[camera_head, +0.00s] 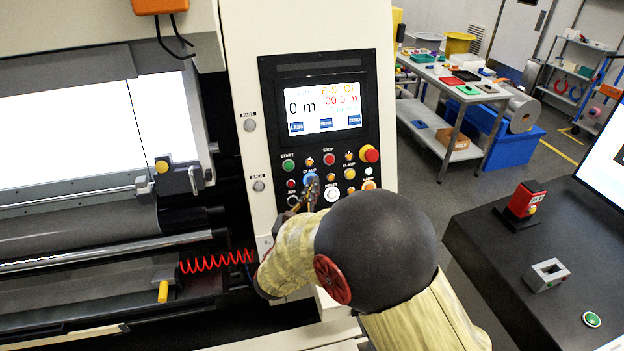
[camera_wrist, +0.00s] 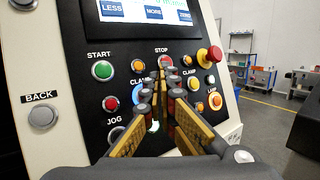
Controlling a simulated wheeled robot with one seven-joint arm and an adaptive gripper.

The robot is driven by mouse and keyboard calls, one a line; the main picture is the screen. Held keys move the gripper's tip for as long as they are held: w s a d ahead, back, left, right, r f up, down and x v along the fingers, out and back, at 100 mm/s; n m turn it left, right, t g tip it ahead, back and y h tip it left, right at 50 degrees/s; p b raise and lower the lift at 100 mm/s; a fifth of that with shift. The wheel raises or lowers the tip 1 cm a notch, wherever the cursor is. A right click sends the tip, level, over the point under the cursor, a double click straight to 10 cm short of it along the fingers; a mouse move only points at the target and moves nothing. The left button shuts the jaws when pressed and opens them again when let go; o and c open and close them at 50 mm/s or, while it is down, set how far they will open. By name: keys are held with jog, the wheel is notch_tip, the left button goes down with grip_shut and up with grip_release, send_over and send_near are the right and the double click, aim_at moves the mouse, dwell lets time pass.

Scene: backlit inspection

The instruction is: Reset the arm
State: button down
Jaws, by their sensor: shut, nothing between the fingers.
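My arm (camera_head: 425,315) reaches in from the lower right of the head view toward the control panel (camera_head: 270,120). My gripper (camera_head: 309,190) is in front of the panel's button rows, near the blue CLAMP button (camera_head: 310,178). In the wrist view my gripper (camera_wrist: 165,82) is shut and empty, its fingertips just below the STOP label. The blue CLAMP button (camera_wrist: 137,93) is partly hidden behind the left finger. I cannot tell whether the fingertips touch the panel. The green START button (camera_wrist: 102,70) is to their left, and the red emergency knob (camera_wrist: 209,54) to their upper right.
The panel screen (camera_head: 325,104) shows "0 m" and "E-STOP". The roller machine (camera_head: 75,190) with a red coiled hose (camera_head: 215,262) is at left. A dark bench (camera_head: 500,245) with a red device (camera_head: 522,200) is at right. A cart (camera_head: 440,148) stands behind; floor between is open.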

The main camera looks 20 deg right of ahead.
jog(key=shift+s+r, duration=0.2)
jog(key=shift+s, duration=0.35)
